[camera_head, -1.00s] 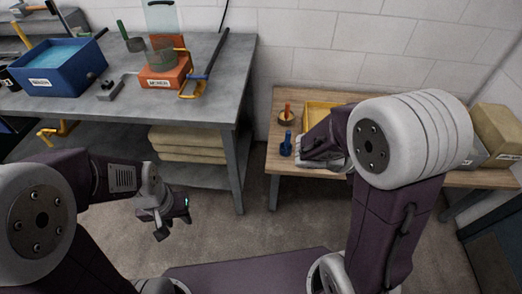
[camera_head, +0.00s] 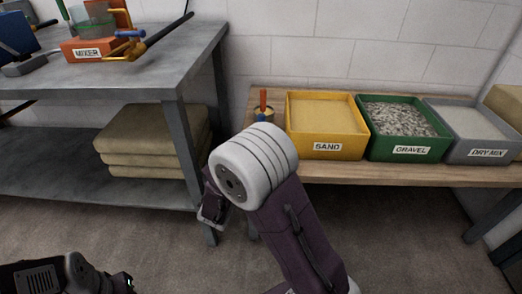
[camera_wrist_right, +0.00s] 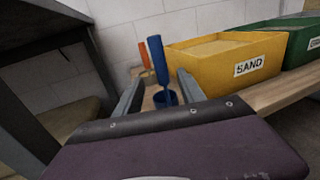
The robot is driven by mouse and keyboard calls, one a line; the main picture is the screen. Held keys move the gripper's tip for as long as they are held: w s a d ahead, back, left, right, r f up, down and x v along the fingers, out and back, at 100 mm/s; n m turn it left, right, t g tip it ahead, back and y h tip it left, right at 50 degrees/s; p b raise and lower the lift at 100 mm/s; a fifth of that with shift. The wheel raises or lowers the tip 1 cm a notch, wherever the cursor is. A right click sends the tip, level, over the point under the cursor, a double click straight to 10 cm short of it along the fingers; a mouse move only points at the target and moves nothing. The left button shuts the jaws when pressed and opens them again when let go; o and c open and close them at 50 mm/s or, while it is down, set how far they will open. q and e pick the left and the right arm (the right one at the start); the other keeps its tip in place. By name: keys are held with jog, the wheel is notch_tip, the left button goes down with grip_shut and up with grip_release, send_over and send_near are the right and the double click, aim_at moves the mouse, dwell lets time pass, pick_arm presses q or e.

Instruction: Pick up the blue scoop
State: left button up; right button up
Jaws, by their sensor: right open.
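The blue scoop stands with its handle up in the right wrist view, showing its upright handle (camera_wrist_right: 157,60) and round cup (camera_wrist_right: 165,98). My right gripper (camera_wrist_right: 160,88) is open, with one finger on each side of the scoop in that view. Whether either finger touches it, I cannot tell. In the head view my right arm hides most of the scoop, and only a small blue part (camera_head: 262,119) shows at the left end of the wooden table. My left gripper is out of frame; only part of its arm shows at bottom left.
An orange-handled tool (camera_head: 263,97) stands just behind the scoop. A yellow SAND bin (camera_head: 327,147), green GRAVEL bin (camera_head: 410,153) and grey DRY MIX bin (camera_head: 485,153) line the wooden table to the right. A grey metal bench (camera_head: 170,75) with an orange mixer (camera_head: 85,50) is left.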

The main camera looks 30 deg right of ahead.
jog(key=b+x, duration=0.3)
jog(key=x, duration=0.3)
jog(key=shift+d+f, duration=0.1)
jog(key=shift+d, duration=0.15)
jog(key=shift+w+d, duration=0.3)
jog(key=shift+w, duration=0.1)
jog(key=shift+r, duration=0.2)
grip_shut()
